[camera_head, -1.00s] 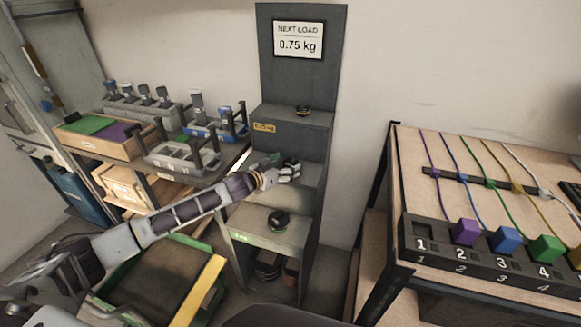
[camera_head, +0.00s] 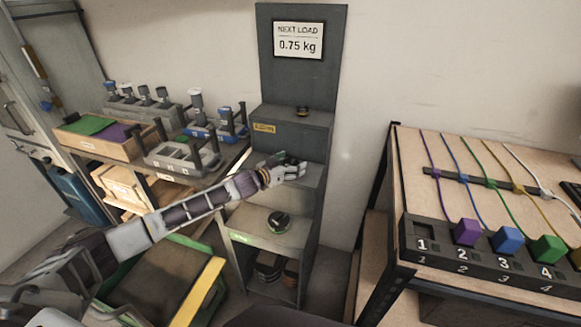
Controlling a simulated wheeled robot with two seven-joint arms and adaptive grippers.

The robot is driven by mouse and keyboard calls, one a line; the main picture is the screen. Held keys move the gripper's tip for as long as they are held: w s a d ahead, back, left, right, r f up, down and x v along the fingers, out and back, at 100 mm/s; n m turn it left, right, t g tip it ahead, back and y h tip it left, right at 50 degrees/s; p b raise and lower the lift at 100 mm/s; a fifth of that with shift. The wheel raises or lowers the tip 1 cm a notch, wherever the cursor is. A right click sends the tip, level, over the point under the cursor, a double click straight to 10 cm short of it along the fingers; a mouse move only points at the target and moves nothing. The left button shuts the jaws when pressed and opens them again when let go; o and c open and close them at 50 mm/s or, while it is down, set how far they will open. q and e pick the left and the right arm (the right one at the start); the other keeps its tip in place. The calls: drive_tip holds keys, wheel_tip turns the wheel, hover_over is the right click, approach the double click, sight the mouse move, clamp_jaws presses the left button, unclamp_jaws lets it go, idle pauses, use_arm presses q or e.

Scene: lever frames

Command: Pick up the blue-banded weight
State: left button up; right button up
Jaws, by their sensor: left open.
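A grey stepped cabinet (camera_head: 302,137) stands against the wall. A dark weight with an orange-yellow band (camera_head: 303,111) sits on its top step, and a dark round weight with a greenish mark (camera_head: 279,222) sits on the lowest step. My left gripper (camera_head: 299,167) is open over the middle step. A small dark shape shows right at its fingers, partly covered by them; I cannot make out a blue band or tell whether they touch it. My right gripper is out of view.
A sign reading "NEXT LOAD 0.75 kg" (camera_head: 298,40) hangs above the cabinet. A wooden table (camera_head: 410,165) with coloured blocks stands at right. A bench with weights and trays (camera_head: 178,160) is at left. A green-and-yellow-edged box (camera_head: 205,290) lies below my left arm.

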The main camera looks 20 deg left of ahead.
use_arm(q)
drive_tip(key=c, duration=0.7)
drive_tip(key=shift+r, duration=0.15)
drive_tip(key=c, duration=0.8)
drive_tip(key=shift+c, duration=0.2)
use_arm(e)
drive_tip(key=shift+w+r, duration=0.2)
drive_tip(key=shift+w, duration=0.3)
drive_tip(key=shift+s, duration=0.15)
use_arm(q)
drive_tip(key=shift+r, duration=0.2)
drive_tip(key=shift+r+p, duration=0.35)
drive_tip(key=shift+r, duration=0.45)
wheel_tip(320, 180, up, 6)
drive_tip(key=shift+f+p, duration=0.25)
drive_tip(key=shift+p, duration=0.55)
drive_tip(key=shift+r, duration=1.25)
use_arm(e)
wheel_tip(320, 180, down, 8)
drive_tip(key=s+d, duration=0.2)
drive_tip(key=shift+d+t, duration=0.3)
use_arm(q)
drive_tip(key=shift+a+f, duration=0.1)
drive_tip(key=shift+f, duration=0.05)
